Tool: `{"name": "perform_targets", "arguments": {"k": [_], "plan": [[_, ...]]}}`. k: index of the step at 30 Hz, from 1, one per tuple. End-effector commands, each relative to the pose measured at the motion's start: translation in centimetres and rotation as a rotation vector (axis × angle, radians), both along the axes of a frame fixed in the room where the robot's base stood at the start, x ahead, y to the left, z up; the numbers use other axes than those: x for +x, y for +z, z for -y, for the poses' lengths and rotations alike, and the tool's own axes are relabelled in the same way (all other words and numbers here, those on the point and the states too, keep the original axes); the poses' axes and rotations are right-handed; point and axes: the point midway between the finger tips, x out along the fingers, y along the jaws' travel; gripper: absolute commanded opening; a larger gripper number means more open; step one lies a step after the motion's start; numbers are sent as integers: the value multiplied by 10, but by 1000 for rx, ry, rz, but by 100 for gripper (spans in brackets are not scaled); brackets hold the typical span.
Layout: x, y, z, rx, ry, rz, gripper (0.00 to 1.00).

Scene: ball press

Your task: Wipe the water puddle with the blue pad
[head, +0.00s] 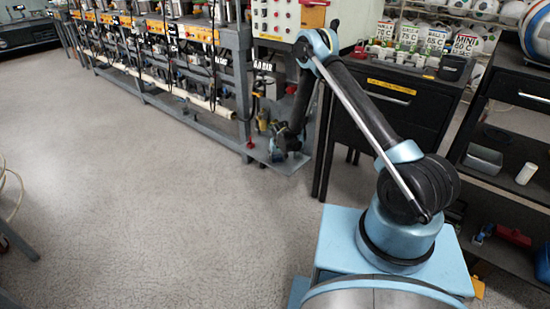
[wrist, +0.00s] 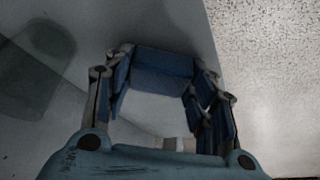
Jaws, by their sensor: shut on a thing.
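My gripper (wrist: 160,85) reaches down low over a grey shelf (wrist: 95,20) in the wrist view. Its fingers are shut on the blue pad (wrist: 160,72), which spans between the fingertips. Whether the pad touches the shelf is hard to tell. A dark, rounded patch (wrist: 35,72) on the shelf, left of the fingers, looks like the water puddle. A softer shadow lies around it. In the head view my gripper (head: 283,151) is small and dark over the shelf (head: 285,168) at the end of the press frame; the puddle cannot be made out there.
The press frame (head: 245,85) with its pipes and valves stands left of my gripper. A black cabinet (head: 385,105) stands to the right, close to my arm. Speckled floor (wrist: 270,70) lies beyond the shelf edge. The floor (head: 130,200) at left is clear.

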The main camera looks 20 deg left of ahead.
Motion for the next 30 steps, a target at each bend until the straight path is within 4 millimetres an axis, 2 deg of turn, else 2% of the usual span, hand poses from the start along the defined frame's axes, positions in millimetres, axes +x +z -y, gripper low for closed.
{"name": "perform_targets", "arguments": {"k": [6, 12, 30], "plan": [[-6, -1, 13, 0, 0, 0, 28], [-6, 1, 13, 0, 0, 0, 28], [9, -3, -19, 0, 0, 1, 28]]}}
